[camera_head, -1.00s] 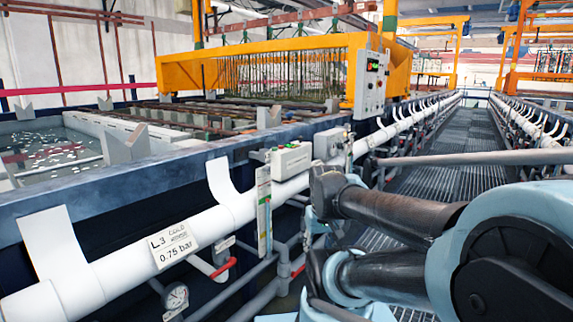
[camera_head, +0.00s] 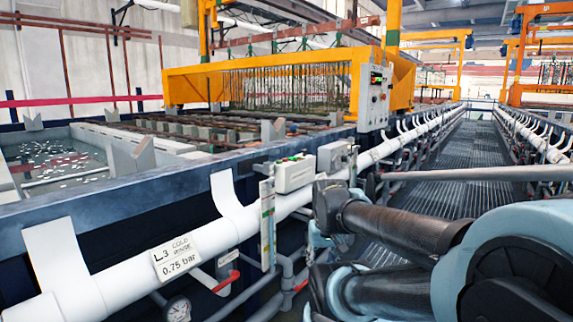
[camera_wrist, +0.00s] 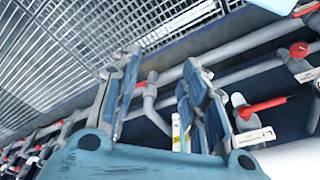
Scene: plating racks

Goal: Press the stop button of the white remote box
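The white remote box (camera_head: 294,175) sits by the white pipe along the tank edge, near the middle of the head view. Small coloured buttons show on its top, some of them green; I cannot make out which is the stop button. My gripper (camera_wrist: 161,58) shows in the wrist view with its two blue fingers apart and nothing between them. It is over the walkway side, facing pipes and grating. The remote box is not clearly visible in the wrist view. In the head view my arm is to the right of the box and the fingers cannot be seen.
A grey box (camera_head: 336,156) stands just beyond the remote box. A white pipe (camera_head: 130,262) with upright white brackets runs along the tank. A gantry control panel (camera_head: 374,92) is farther back. A grey rail (camera_head: 480,174) crosses the grated walkway (camera_head: 455,205) at right.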

